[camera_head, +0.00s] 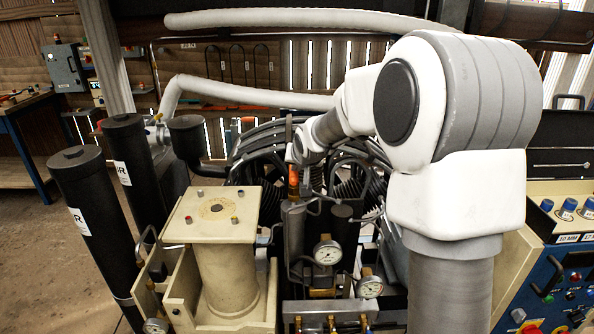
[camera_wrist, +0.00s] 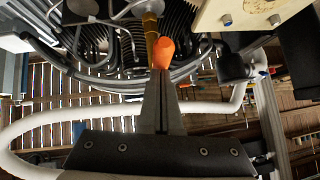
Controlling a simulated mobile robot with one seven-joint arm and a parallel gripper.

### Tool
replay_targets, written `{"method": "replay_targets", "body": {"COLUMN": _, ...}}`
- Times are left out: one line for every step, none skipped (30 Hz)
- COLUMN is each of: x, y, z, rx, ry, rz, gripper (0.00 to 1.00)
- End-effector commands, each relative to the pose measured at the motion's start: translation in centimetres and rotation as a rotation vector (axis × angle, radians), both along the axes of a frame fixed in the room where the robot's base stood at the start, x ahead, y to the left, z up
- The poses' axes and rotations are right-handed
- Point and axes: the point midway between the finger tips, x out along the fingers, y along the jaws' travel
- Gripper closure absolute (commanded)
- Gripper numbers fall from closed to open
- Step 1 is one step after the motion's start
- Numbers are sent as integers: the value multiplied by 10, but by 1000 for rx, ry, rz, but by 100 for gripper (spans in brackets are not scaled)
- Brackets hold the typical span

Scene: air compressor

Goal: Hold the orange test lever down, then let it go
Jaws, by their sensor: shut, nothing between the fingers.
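The orange test lever (camera_head: 293,176) stands on a brass fitting above a grey cylinder in the middle of the compressor. In the wrist view its rounded orange end (camera_wrist: 163,50) shows right at the tips of my gripper (camera_wrist: 161,73). The two fingers are together with nothing between them. The fingertips overlap the lever's near end in the picture; I cannot tell whether they touch it. In the head view my arm reaches in from the right, and my fingers are too small to make out clearly.
A cream pedestal block (camera_head: 213,212) stands left of the lever. Pressure gauges (camera_head: 327,252) sit below it, with dark finned cylinders and hoses behind. Black canisters (camera_head: 92,220) stand at the left. A blue control panel (camera_head: 560,285) is at the right.

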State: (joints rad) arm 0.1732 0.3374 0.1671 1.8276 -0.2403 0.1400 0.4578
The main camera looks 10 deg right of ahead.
Motion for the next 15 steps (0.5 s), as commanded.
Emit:
{"method": "replay_targets", "body": {"x": -1, "y": 0, "z": -6, "rx": -3, "ry": -9, "rz": 0, "gripper": 100}}
{"method": "replay_targets", "body": {"x": -1, "y": 0, "z": -6, "rx": -3, "ry": -14, "rz": 0, "gripper": 100}}
{"method": "replay_targets", "body": {"x": -1, "y": 0, "z": -5, "rx": -3, "ry": -17, "rz": 0, "gripper": 100}}
{"method": "replay_targets", "body": {"x": -1, "y": 0, "z": -6, "rx": -4, "ry": -21, "rz": 0, "gripper": 100}}
{"method": "replay_targets", "body": {"x": -1, "y": 0, "z": -7, "rx": -4, "ry": -24, "rz": 0, "gripper": 100}}
{"method": "replay_targets", "body": {"x": -1, "y": 1, "z": -8, "rx": -5, "ry": -30, "rz": 0, "gripper": 100}}
{"method": "replay_targets", "body": {"x": -1, "y": 1, "z": -9, "rx": -7, "ry": -36, "rz": 1, "gripper": 100}}
{"method": "replay_targets", "body": {"x": -2, "y": 1, "z": -11, "rx": -8, "ry": -42, "rz": 1, "gripper": 100}}
{"method": "replay_targets", "body": {"x": -2, "y": 1, "z": -12, "rx": -10, "ry": -51, "rz": 1, "gripper": 100}}
{"method": "replay_targets", "body": {"x": -2, "y": 1, "z": -14, "rx": -11, "ry": -57, "rz": 1, "gripper": 100}}
{"method": "replay_targets", "body": {"x": -2, "y": 1, "z": -16, "rx": -13, "ry": -64, "rz": 1, "gripper": 100}}
{"method": "replay_targets", "body": {"x": -3, "y": 1, "z": -18, "rx": -15, "ry": -74, "rz": 1, "gripper": 100}}
{"method": "replay_targets", "body": {"x": -3, "y": 1, "z": -19, "rx": -16, "ry": -83, "rz": 1, "gripper": 100}}
{"method": "replay_targets", "body": {"x": -3, "y": 1, "z": -21, "rx": -18, "ry": -92, "rz": 1, "gripper": 100}}
{"method": "replay_targets", "body": {"x": -3, "y": 1, "z": -23, "rx": -21, "ry": -105, "rz": 2, "gripper": 100}}
